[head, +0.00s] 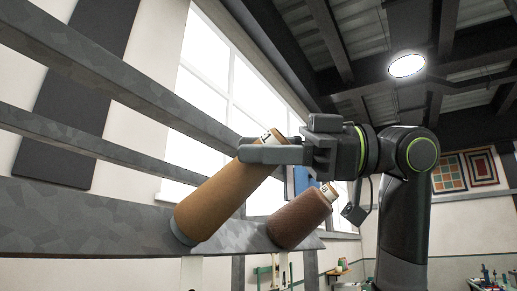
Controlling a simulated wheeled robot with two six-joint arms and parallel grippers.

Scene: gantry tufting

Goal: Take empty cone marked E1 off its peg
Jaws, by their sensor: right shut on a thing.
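A tan cone (222,203) slants up to the right from the grey metal rail in the head view. A small white label with a dark mark sits near its narrow top, too small and partly covered to read. My right gripper (268,150) is shut on this narrow upper end, its fingers reaching in from the right. The cone's wide lower end is at the rail; whether a peg is still inside it cannot be told. My left gripper is not in view.
A darker brown cone (300,217) with a white label stands tilted close to the right, below my right gripper. Grey metal rails (80,222) run across the left. A bright window (215,95) is behind.

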